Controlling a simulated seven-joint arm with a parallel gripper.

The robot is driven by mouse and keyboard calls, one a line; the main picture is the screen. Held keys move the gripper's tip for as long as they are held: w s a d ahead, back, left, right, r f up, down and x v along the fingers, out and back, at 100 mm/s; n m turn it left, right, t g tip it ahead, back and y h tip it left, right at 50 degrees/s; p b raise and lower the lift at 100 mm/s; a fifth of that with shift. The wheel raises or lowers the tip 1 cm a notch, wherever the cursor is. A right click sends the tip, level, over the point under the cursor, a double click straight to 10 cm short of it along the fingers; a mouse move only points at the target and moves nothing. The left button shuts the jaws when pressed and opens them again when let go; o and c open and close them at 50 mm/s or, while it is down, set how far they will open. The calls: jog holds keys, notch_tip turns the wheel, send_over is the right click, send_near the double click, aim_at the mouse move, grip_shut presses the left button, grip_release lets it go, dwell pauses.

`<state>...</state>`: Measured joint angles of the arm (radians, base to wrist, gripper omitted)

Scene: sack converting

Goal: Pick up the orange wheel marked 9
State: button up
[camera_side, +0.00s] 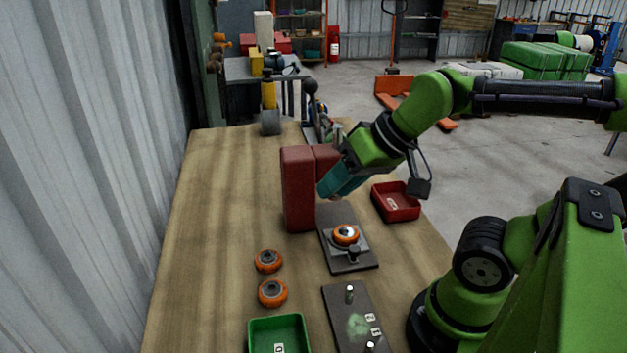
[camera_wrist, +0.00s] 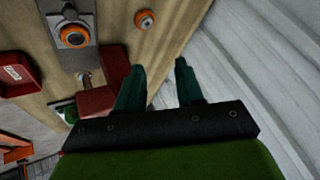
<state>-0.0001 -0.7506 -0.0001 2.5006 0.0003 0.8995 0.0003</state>
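Three orange-rimmed wheels show in the side view, and no number is readable on any of them. One wheel (camera_side: 346,235) sits on a grey metal fixture (camera_side: 362,262). A second wheel (camera_side: 268,261) and a third wheel (camera_side: 272,293) lie on the wooden table to its left. The wrist view shows the fixture wheel (camera_wrist: 75,36) and one table wheel (camera_wrist: 145,20). My gripper (camera_side: 327,191) is above and behind the fixture, close to the red block. In the wrist view, my gripper (camera_wrist: 160,66) has its teal fingers apart with nothing between them.
A tall red block (camera_side: 298,190) stands just left of my gripper. A red bin (camera_side: 396,203) is at the right edge and a green bin (camera_side: 262,330) at the front. A dark plate with pegs (camera_side: 340,310) lies right of the green bin. The table's left side is clear.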

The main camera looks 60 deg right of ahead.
dwell(0.4)
jog(key=o, duration=0.7)
